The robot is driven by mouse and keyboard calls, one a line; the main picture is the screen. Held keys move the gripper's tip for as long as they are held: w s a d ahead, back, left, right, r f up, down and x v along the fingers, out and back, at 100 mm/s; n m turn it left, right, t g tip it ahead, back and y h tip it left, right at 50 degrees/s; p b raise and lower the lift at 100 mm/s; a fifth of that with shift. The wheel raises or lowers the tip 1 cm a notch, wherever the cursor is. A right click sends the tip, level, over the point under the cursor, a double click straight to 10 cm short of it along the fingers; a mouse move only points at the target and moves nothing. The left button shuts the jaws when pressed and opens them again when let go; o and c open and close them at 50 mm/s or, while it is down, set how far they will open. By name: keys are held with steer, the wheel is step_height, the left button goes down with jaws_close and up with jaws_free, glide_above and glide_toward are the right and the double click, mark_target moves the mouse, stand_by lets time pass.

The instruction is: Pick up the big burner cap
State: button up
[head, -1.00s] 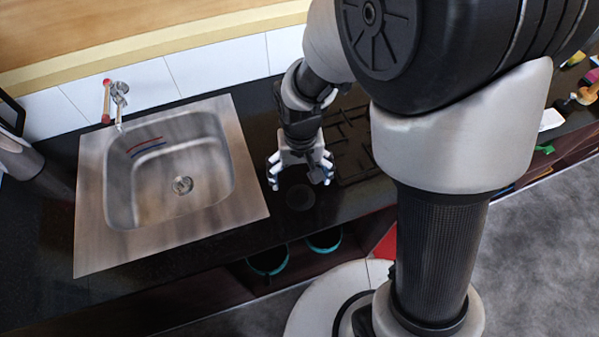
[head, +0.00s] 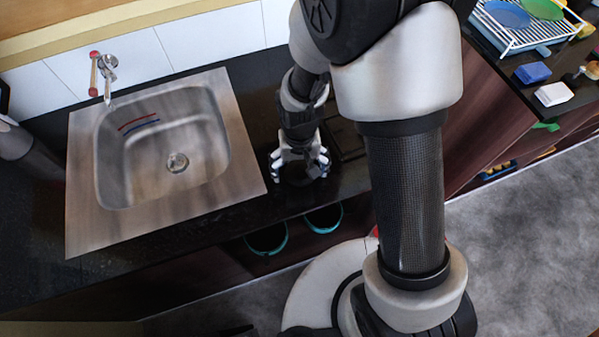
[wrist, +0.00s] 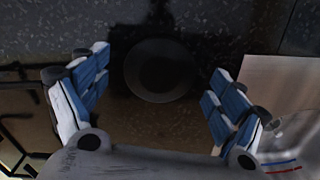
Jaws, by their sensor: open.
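The big burner cap (wrist: 158,70) is a dark round disc with a darker centre. It lies flat on the black counter, and in the wrist view it sits between my two fingers, towards their far ends. My gripper (head: 299,172) is open and points down just above the counter, right of the sink. In the wrist view, my gripper (wrist: 160,88) has its blue-and-white fingers spread wide on both sides of the cap, with a gap on each side. In the head view the cap is mostly lost in the dark between the fingers.
A steel sink (head: 78,190) with a tap (head: 104,75) is on the left. Black stove grates (head: 345,140) lie right of my gripper, and also show in the wrist view (wrist: 22,125). White wall tiles (head: 200,50) stand behind. A dish rack (head: 515,38) is far right.

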steer(key=c, duration=1.2)
steer(key=shift+r, duration=0.15)
